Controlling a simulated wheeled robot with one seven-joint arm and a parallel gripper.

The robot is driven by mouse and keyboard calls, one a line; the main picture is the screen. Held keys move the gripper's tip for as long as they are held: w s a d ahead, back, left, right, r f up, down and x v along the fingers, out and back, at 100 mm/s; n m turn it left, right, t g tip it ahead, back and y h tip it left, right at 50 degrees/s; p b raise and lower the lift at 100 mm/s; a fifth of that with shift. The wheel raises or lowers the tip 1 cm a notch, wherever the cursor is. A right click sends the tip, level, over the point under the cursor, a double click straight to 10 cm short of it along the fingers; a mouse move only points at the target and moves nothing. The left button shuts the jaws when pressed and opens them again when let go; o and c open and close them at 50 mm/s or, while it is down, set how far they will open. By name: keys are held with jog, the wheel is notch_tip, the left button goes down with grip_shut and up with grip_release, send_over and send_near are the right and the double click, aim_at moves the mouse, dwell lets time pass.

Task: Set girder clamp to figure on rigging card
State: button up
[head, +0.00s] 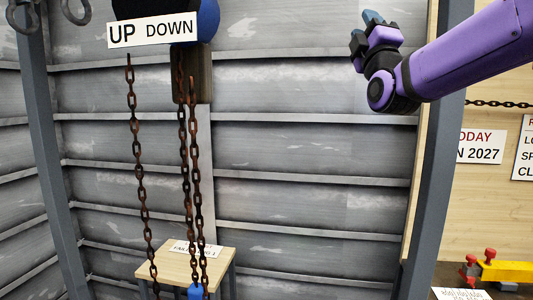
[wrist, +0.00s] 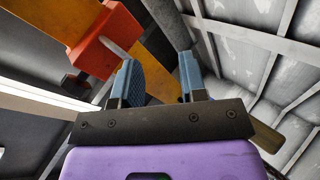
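My gripper (wrist: 158,78) has two blue-padded fingers standing apart, with nothing visible held between them. In the head view my gripper (head: 367,30) is raised at the upper right, in front of the grey wall. In the wrist view a red block (wrist: 98,50) with a grey pin and a dark lower part sits on an orange-yellow beam (wrist: 55,18), left of and beyond the fingers; it may be the girder clamp. I cannot tell its setting. A white card (head: 524,148) at the right edge of the head view, possibly the rigging card, is cut off, so its figures do not show.
Rusty chains (head: 137,140) hang at the left below an UP/DOWN sign (head: 153,31). A small wooden table (head: 183,262) stands behind them. A yellow part with red pieces (head: 505,270) lies at the lower right. A grey post (head: 431,190) stands below my arm.

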jog(key=s+d+f+m+g+h, duration=0.1)
jog(key=s+d+f+m+g, duration=0.25)
jog(key=f+g, duration=0.35)
jog(key=s+d+f+m+g, duration=0.2)
jog(key=s+f+m+g, duration=0.25)
jog(key=f, duration=0.45)
jog(key=s+d+f+m+g+h, duration=0.1)
jog(key=s+f+m+g, duration=0.4)
jog(key=s+f, duration=0.4)
jog(key=s+d+f+m+g+h, duration=0.1)
jog(key=s+f+m+g, duration=0.3)
jog(key=s, duration=0.8)
notch_tip(320, 180, down, 5)
jog(key=shift+s+d+r+m+g, duration=0.1)
jog(key=shift+s+d+m+g, duration=0.25)
jog(key=shift+d+g, duration=0.6)
jog(key=shift+a, duration=0.2)
